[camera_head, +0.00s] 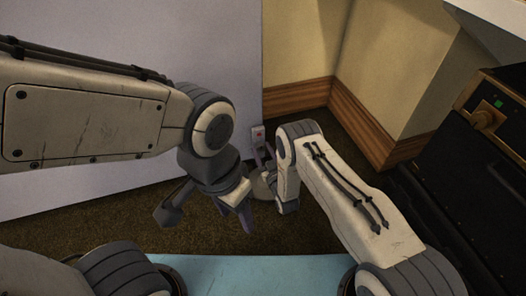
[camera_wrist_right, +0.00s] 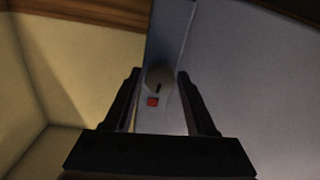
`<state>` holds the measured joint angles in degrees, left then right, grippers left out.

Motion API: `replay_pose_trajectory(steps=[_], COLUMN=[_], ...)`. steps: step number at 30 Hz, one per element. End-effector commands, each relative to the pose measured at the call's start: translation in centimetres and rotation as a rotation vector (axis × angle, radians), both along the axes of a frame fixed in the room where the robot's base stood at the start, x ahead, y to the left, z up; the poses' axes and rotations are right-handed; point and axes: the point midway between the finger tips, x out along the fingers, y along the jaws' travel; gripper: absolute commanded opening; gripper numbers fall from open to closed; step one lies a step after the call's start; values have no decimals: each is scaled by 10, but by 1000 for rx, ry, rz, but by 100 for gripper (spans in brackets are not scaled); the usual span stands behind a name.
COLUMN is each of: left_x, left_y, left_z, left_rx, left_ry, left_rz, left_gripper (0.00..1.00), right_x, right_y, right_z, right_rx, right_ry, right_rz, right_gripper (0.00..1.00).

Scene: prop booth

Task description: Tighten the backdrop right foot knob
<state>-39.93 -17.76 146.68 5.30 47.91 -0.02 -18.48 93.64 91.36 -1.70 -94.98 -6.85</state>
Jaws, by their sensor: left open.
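The backdrop (camera_head: 95,200) is a large lavender-grey panel on the left in the head view. At its right edge low down is a small grey foot piece (camera_head: 258,134) with a red mark. In the right wrist view the round beige knob (camera_wrist_right: 160,78) with a dark mark sits on the foot plate, above a red square (camera_wrist_right: 152,102). My right gripper (camera_wrist_right: 159,76) is open, its fingers on either side of the knob; I cannot tell whether they touch it. My left gripper (camera_head: 207,218) is open and empty over the carpet, in front of the backdrop.
Brown carpet (camera_head: 300,225) covers the floor. A wood baseboard (camera_head: 360,125) runs along the cream walls behind. A dark cabinet (camera_head: 465,180) with a brass-coloured fitting and a green light stands at the right. A light blue surface (camera_head: 250,275) lies at the front.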

Motion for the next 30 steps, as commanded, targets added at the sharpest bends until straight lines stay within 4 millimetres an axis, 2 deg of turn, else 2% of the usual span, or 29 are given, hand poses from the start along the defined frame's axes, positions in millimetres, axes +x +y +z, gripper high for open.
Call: replay_pose_trajectory(steps=[1, 3, 4, 17, 30], left_x=[0, 0, 0, 0, 0], left_y=[0, 0, 0, 0, 0], left_z=[0, 0, 0, 6, 23], left_rx=[0, 0, 0, 0, 0], left_ry=[0, 0, 0, 0, 0], left_rz=[0, 0, 0, 0, 0], left_gripper=[57, 57, 57, 57, 57], right_x=[0, 0, 0, 0, 0], right_y=[0, 0, 0, -1, -1], right_z=[0, 0, 0, 1, 1], right_rx=[0, 0, 0, 78, 428], right_ry=[0, 0, 0, 25, 140], right_rz=[0, 0, 0, -3, -4], right_gripper=[32, 6, 0, 0, 0])
